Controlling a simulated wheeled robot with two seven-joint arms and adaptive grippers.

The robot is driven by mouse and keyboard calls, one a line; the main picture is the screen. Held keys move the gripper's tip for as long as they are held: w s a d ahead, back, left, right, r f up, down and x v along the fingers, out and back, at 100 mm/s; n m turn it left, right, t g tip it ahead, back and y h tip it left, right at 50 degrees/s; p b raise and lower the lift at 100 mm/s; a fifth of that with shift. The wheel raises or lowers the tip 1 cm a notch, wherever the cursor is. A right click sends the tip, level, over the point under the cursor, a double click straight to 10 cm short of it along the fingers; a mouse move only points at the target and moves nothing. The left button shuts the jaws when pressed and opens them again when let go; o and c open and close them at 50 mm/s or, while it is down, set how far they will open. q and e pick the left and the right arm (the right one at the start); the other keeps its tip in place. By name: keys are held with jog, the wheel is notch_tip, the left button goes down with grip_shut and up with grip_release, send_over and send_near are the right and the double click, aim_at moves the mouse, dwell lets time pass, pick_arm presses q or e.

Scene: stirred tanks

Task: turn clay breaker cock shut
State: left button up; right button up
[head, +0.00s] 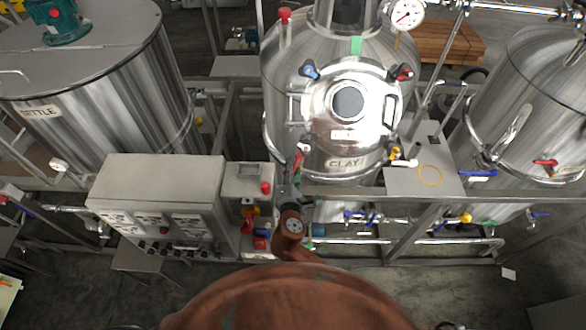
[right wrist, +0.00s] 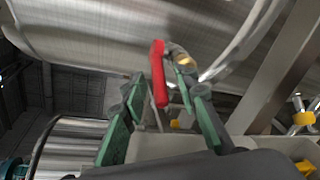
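The steel tank labelled CLAY (head: 345,165) stands in the middle of the head view. A red lever handle (head: 298,161) shows low on its left front side. My right gripper (head: 291,192) is just below this lever, partly hidden by my own wrist. In the right wrist view, the red lever (right wrist: 159,74) stands nearly upright between the spread green-padded fingers of my gripper (right wrist: 168,100), with gaps on both sides. The fingers are open; whether one touches the lever I cannot tell. No label on the lever is readable. My left gripper is not in view.
A grey control box (head: 160,195) stands left of my right arm. A kettle tank (head: 95,85) is at the left and another tank (head: 540,100) at the right. Pipes with blue valve handles (head: 358,216) run below the clay tank. Frame rails surround the tanks.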

jog(key=v, duration=1.2)
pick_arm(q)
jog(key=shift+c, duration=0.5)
pick_arm(e)
jog(key=shift+f, duration=0.1)
